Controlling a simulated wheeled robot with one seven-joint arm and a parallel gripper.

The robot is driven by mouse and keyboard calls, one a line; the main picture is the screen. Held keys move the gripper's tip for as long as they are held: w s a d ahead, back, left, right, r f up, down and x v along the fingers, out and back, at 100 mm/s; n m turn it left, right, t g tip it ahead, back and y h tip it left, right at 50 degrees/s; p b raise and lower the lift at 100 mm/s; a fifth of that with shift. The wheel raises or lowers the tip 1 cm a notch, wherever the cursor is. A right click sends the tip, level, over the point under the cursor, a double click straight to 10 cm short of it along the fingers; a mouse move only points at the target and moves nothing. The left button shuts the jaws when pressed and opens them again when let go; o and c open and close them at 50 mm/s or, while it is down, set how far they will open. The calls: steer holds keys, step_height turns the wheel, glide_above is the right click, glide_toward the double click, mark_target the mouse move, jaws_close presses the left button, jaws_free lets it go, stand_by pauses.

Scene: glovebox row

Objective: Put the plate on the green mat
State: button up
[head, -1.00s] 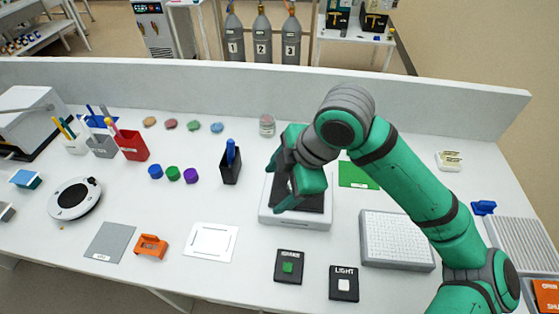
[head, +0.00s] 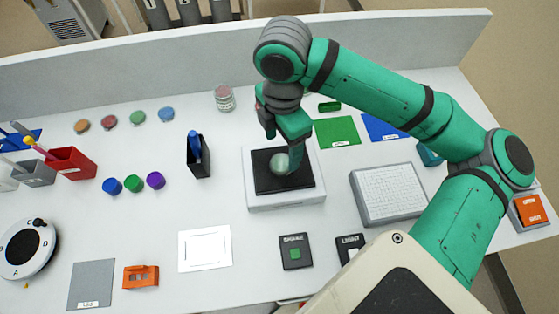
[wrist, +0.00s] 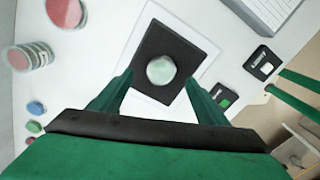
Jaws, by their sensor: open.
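A small pale green, round, glassy plate (head: 280,163) lies on the black top of a white device (head: 285,199). It also shows in the wrist view (wrist: 160,69). My gripper (head: 287,146) is open and above the device, with its fingers on either side of the pale round thing in the wrist view (wrist: 160,76). I cannot tell whether they touch it. The green mat (head: 338,131) lies flat on the bench, just right of and behind the device, with its surface clear.
A blue mat (head: 384,127) lies right of the green one, partly behind my arm. A white gridded block (head: 388,193) stands right of the device. A black holder (head: 198,158) with a blue pen stands left, a glass jar (head: 224,98) behind. Switch boxes (head: 296,252) are in front.

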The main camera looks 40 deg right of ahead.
mark_target(281, 162)
steer(key=shift+a+f, duration=0.1)
steer(key=shift+f, duration=0.15)
steer(key=f, duration=0.4)
steer(key=shift+s+a+f, duration=0.1)
steer(key=shift+s+f, duration=0.15)
steer(key=shift+f, duration=0.15)
steer(key=c, duration=1)
steer(key=shift+w, duration=0.15)
steer(key=shift+c, duration=1.1)
steer(key=shift+r, duration=0.15)
